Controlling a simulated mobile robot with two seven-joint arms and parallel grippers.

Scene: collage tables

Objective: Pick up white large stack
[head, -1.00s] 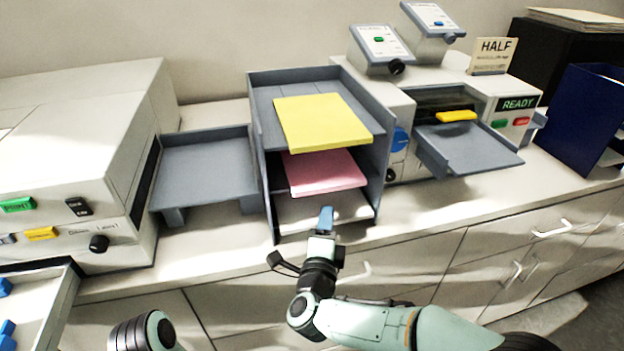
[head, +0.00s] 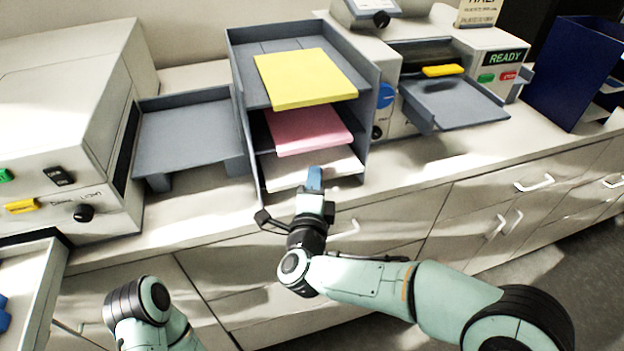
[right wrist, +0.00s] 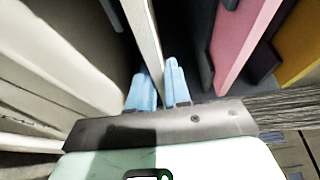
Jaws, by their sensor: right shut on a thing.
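The white large stack (head: 284,174) lies flat in the lowest level of a grey tray rack (head: 247,150), with its front edge showing. My right gripper (head: 314,181) is at that front edge, its blue fingertips shut on the stack. In the right wrist view the white stack (right wrist: 143,35) runs between the two blue fingers (right wrist: 160,92). The back of the stack is hidden under the level above. My left gripper is out of view; only part of my left arm shows at the bottom left.
A pink stack (head: 306,131) and a yellow stack (head: 305,78) lie on the levels above. A grey side tray (head: 185,130) and a beige machine (head: 60,110) stand left. A machine with a grey tray (head: 455,105) stands right. Drawers lie below the counter edge.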

